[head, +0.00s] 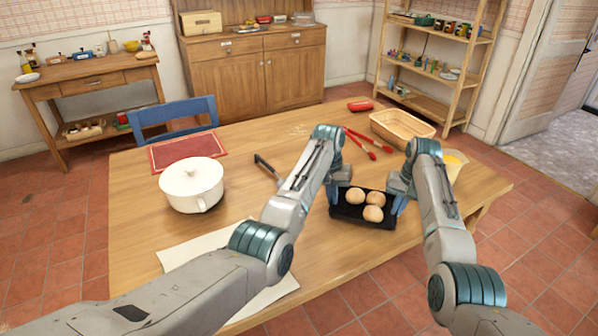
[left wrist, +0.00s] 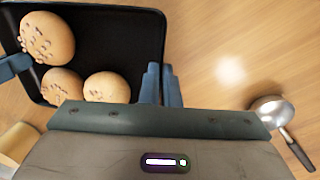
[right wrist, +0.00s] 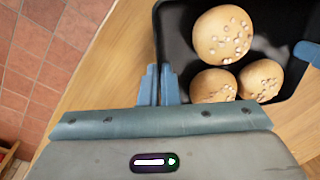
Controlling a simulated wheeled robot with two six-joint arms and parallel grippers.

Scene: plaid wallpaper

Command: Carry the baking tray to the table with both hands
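The black baking tray (head: 347,216) holds three round buns (head: 373,205) and is over the near right part of the wooden table (head: 300,265). I cannot tell if it rests on the wood or hangs just above it. My left gripper (head: 334,194) is at the tray's left end, its fingers (left wrist: 161,85) closed together on the wall. My right gripper (head: 398,190) is at the right end, its fingers (right wrist: 159,85) closed together on that wall. The tray (right wrist: 280,15) looks about level. My wrists partly hide its ends.
A white pot (head: 190,185), red placemat (head: 165,155), white cloth (head: 190,250) and dark-handled metal utensil (left wrist: 270,112) are on the table. Red tongs (head: 370,148), a wicker basket (head: 400,126) and a yellow container (head: 455,163) are behind the tray. A blue chair (head: 175,112) stands beyond.

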